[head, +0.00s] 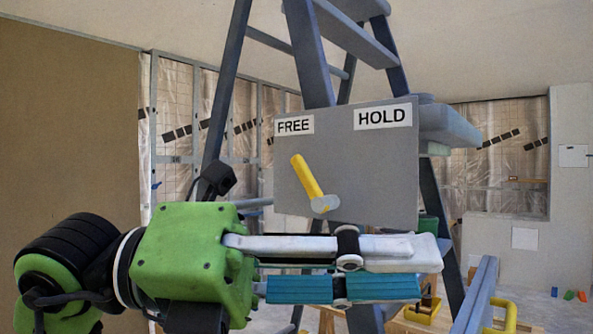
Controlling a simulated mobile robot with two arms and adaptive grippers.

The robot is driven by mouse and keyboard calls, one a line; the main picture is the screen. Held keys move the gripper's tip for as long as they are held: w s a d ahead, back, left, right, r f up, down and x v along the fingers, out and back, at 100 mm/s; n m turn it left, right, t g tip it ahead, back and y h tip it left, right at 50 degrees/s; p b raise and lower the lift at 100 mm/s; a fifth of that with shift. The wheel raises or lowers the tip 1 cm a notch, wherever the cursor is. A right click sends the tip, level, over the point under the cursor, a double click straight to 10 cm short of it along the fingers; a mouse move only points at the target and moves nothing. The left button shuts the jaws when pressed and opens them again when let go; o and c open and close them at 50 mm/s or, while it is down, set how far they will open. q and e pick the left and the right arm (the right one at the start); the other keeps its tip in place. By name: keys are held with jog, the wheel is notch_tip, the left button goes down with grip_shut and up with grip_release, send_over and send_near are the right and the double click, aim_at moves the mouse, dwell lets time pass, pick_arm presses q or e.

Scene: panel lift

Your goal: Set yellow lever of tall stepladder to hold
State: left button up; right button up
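The yellow lever (307,175) is on a grey panel (347,160) fixed to the tall stepladder (310,60). Its grey pivot end is at the lower right, and its free end tilts up and left toward the FREE label (294,125). The HOLD label (383,116) is at the panel's upper right. My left gripper (420,270) comes in from the left, its fingers pointing right, below the lever in the picture and apparently apart from it. The fingers lie close together, and I cannot tell if they are open. Nothing shows held. My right gripper is not in view.
A brown board (70,120) stands at the left. A blue-grey rail (475,295) and a yellow handle-like bar (508,315) are at the lower right. Plastic-covered wall framing (490,180) is behind. The space in front of the panel's upper part looks clear.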

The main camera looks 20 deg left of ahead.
pick_arm(q)
jog(key=w+a+r+n+t+y, duration=0.2)
jog(key=w+a+n+t+y, duration=0.1)
jog(key=a+t+y, duration=0.25)
jog(key=n+t+y, duration=0.6)
jog(key=t, duration=0.1)
send_near(300, 171)
jog(key=shift+g, duration=0.25)
jog(key=p+x, duration=0.1)
jog(key=x, duration=0.1)
jog(key=p+x, duration=0.2)
jog(key=x, duration=0.1)
jog(key=p+x, duration=0.1)
jog(key=x, duration=0.1)
jog(key=shift+w+r, duration=0.3)
jog(key=shift+w, duration=0.05)
jog(key=shift+p+x, duration=0.4)
jog(key=shift+x, duration=0.4)
jog(key=shift+f, duration=0.1)
jog(key=shift+c, duration=0.3)
grip_shut()
